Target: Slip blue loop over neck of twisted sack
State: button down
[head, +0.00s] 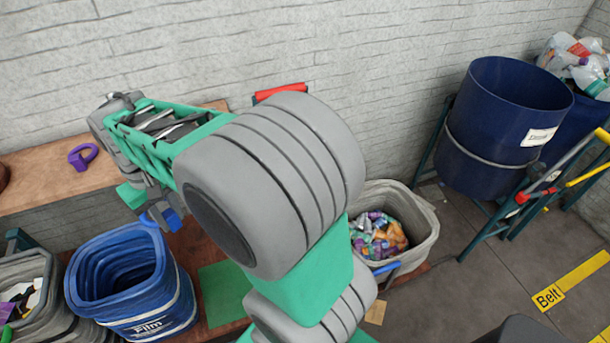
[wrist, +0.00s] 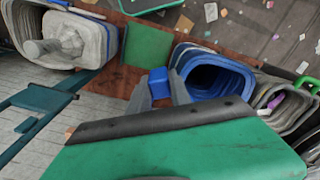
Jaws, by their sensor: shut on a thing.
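My gripper (head: 163,214) is shut on a small blue piece (head: 173,220), seen as a blue block between the fingers in the wrist view (wrist: 159,83). I take it for the blue loop; its opening cannot be made out. The gripper is above the gap between the blue film bin and the green mat. A pale sack with a twisted, knob-like neck (wrist: 38,48) stands in a light bin at the upper left of the wrist view, apart from the gripper. I cannot make out this sack in the head view, where my arm covers much of the middle.
The open blue film bin (head: 130,275) stands beside the gripper, left of the green mat (head: 224,292). A grey bin (head: 38,278) is at far left. A bin of wrappers (head: 425,225) stands right of my arm. A purple shackle-shaped piece (head: 80,160) lies on the wooden ledge.

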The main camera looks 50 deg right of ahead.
jog(key=s+d+m+p, duration=0.1)
jog(key=s+d+m, duration=0.1)
jog(key=d, duration=0.7)
jog(key=s+d+m+p, duration=0.1)
jog(key=s+d+p, duration=0.15)
jog(key=d, duration=0.55)
jog(key=s+d+f+m+p, duration=0.1)
jog(key=s+d+f+m, duration=0.2)
jog(key=s+d, duration=0.95)
jog(key=shift+w+d+f+b, duration=0.1)
jog(key=shift+f+b, duration=2)
jog(key=shift+f, duration=0.9)
jog(key=shift+w+d+f+b, duration=0.1)
jog(key=shift+w+f+b, duration=0.05)
jog(key=shift+f+b, duration=2.4)
jog(key=shift+w+d+f+b, duration=0.1)
jog(key=shift+f+b, duration=1.5)
jog(key=shift+f, duration=1.85)
jog(key=c, duration=1.1)
grip_release()
notch_tip(320, 180, up, 8)
jog(key=shift+f, duration=0.1)
